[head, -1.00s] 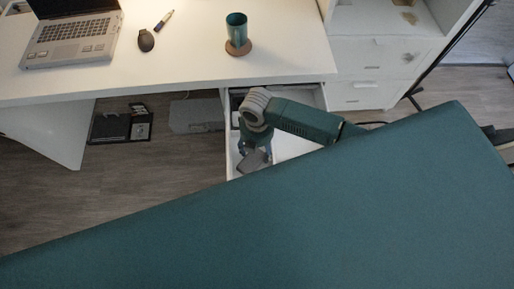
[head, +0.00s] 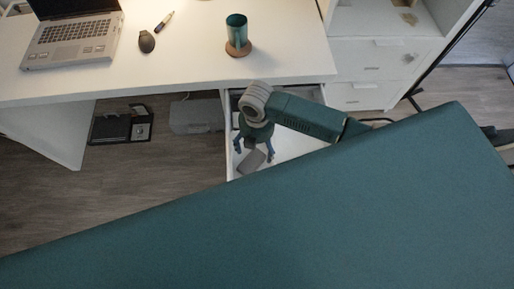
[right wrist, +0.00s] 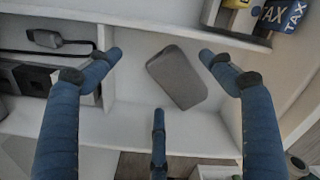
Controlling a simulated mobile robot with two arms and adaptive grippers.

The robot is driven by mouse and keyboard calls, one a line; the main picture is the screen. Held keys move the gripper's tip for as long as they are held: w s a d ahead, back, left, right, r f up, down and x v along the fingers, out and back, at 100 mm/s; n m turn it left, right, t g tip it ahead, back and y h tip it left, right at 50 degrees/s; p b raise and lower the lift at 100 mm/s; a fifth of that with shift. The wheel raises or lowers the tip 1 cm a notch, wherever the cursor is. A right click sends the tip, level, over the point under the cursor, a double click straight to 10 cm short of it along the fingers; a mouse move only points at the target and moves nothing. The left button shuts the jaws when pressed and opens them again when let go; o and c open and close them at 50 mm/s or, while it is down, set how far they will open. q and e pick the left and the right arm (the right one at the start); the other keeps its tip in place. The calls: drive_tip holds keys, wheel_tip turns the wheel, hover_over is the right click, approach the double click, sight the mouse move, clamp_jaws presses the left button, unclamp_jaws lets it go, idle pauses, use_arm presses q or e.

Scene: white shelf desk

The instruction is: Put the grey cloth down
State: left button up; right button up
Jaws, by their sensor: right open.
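The grey cloth (head: 251,162) is a small folded pad with rounded corners. It lies in the white open drawer (head: 295,147), and it also shows in the right wrist view (right wrist: 178,78), tilted on the pale drawer floor. My right gripper (head: 255,151) is over the drawer. Its blue fingers are spread wide in the right wrist view (right wrist: 159,60), with the cloth beyond and between them, apart from the fingers. My left gripper is not in view.
A divider (right wrist: 106,65) separates the cloth's compartment from one with a dark device and cable. Blue tax-labelled items (right wrist: 284,14) stand beyond. The desk (head: 190,65) above holds a laptop (head: 75,38), a mouse (head: 147,42), a pen and a teal cup (head: 237,30) on a coaster.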

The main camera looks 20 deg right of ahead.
wheel_tip(320, 180, up, 9)
drive_tip(key=shift+p, duration=0.3)
